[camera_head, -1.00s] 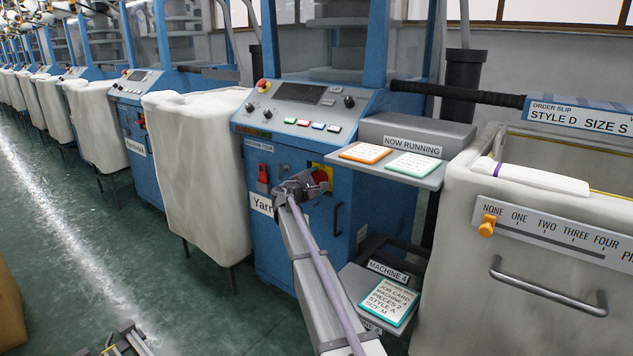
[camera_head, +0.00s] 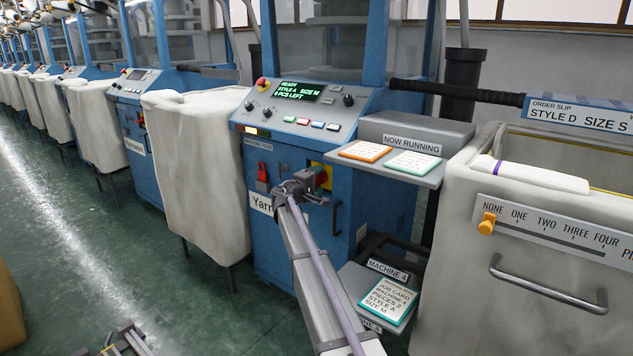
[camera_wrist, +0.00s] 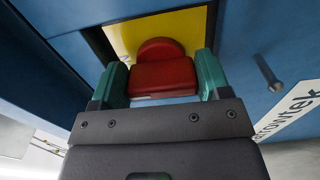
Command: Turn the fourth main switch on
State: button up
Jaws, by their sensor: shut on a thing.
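The main switch is a red knob (camera_wrist: 162,72) on a yellow plate (camera_wrist: 178,28) in the blue front of the machine marked MACHINE FOUR. My gripper (camera_wrist: 163,82) is shut on the red knob, with a green fingertip on each side of it in the wrist view. In the head view my gripper (camera_head: 308,184) is at the plate and hides most of the knob. The machine's display (camera_head: 299,91) is lit with green text: READY, STYLE A SIZE M, and a line about pieces left. A small lamp below the panel glows.
A red lever-like part (camera_head: 262,178) is left of my gripper. A dark door handle (camera_head: 337,217) is right of it. A NOW RUNNING shelf (camera_head: 391,165) with two cards juts out at upper right. A job card (camera_head: 391,297) lies below. A pale bin (camera_head: 198,170) stands left.

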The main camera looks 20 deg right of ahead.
dwell(0.3)
jog(key=o, duration=0.6)
jog(key=shift+o, duration=0.2)
jog(key=v, duration=1.1)
